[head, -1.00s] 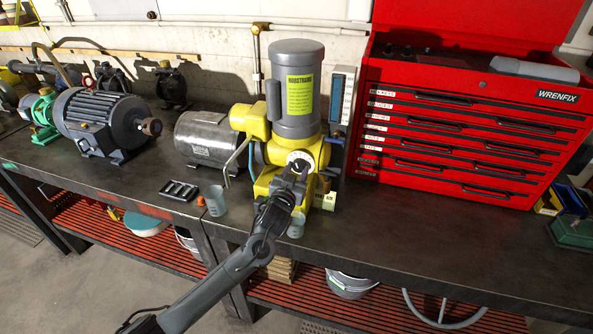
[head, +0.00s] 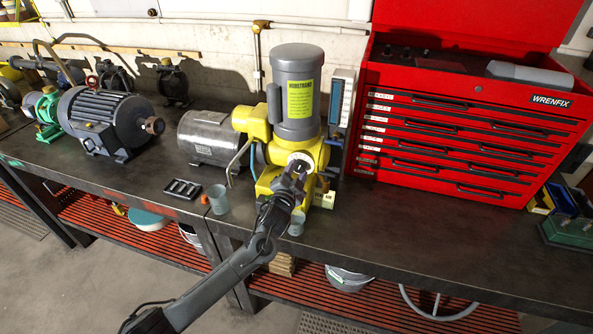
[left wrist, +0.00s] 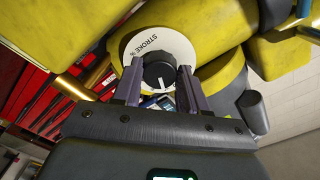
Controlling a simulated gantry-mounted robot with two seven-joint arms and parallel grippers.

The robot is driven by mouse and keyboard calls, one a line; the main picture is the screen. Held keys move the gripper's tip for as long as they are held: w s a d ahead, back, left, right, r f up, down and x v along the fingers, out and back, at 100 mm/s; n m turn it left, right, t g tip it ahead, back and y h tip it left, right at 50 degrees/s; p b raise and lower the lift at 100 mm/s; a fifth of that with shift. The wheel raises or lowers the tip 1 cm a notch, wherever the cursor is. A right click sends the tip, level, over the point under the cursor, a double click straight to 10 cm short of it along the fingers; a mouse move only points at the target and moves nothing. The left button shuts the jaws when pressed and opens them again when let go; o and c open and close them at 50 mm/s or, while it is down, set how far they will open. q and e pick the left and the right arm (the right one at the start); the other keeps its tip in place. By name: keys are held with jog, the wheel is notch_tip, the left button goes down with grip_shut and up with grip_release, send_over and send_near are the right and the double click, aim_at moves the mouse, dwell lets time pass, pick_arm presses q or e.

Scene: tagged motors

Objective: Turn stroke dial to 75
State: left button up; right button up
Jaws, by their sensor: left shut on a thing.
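The stroke dial is a black knob (left wrist: 160,71) with a white pointer mark, on a white round plate lettered "STROKE %" (left wrist: 147,40). It sits on the front of the yellow pump (head: 312,155) with a grey motor on top. My left gripper (left wrist: 158,80) has its fingers on both sides of the knob, shut on it; the pointer points toward the bottom in the left wrist view. The scale numbers are too small to read. In the head view my left gripper (head: 296,172) reaches the pump's front and hides most of the dial. My right gripper is not in view.
Clear cups (head: 218,199) and a black tray (head: 182,189) stand on the dark bench (head: 400,232) near the pump.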

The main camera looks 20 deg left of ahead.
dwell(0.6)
pick_arm(q)
jog(key=o, duration=1.1)
jog(key=shift+c, duration=0.2)
jog(key=s+p, duration=0.1)
jog(key=s, duration=0.9)
jog(key=shift+s+d, duration=0.25)
jog(key=shift+s, duration=0.15)
